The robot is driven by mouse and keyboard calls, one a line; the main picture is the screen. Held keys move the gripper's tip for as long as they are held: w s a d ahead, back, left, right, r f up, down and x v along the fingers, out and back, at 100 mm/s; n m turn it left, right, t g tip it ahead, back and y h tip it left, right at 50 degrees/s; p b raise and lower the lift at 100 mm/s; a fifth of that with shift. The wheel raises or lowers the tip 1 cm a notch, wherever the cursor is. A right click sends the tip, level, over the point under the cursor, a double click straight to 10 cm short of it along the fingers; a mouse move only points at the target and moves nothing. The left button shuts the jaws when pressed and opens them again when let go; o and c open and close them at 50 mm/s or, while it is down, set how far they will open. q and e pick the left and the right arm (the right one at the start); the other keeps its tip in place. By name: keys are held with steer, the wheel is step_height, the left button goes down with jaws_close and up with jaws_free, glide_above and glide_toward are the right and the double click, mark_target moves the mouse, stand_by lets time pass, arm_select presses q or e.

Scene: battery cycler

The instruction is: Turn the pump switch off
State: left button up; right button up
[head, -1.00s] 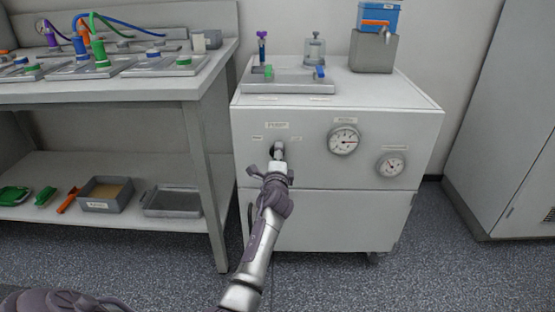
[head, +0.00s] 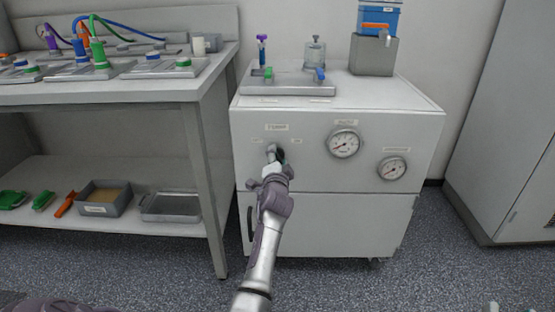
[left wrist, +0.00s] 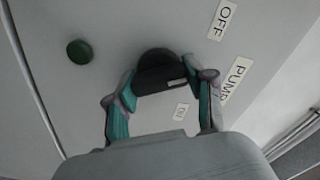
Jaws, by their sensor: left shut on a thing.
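The pump switch (left wrist: 160,62) is a black knob on the white cabinet's front. In the left wrist view it sits between the two fingertips of my left gripper (left wrist: 160,80), which is shut on it. In the head view the left gripper (head: 272,155) reaches the panel below the pump label (head: 276,127) and covers most of the switch. The wrist view shows the OFF label (left wrist: 222,20), the PUMP label (left wrist: 237,82) and a small label (left wrist: 181,112) too small to read surely. A dark green round lamp (left wrist: 80,52) is beside the switch. My right gripper is out of view.
The cabinet (head: 330,220) has two dial gauges, one (head: 344,143) right of the switch and another (head: 391,168) lower right. A grey tray with vials stands on top. A workbench (head: 130,92) stands close on the left. Open floor lies in front.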

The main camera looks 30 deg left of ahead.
arm_select(q)
steer(key=shift+f, duration=0.1)
stand_by(0.3)
steer(key=o, duration=1.2)
steer(key=shift+c, duration=0.2)
steer(key=v, duration=0.7)
steer(key=shift+s, duration=0.25)
steer(key=shift+d, duration=0.15)
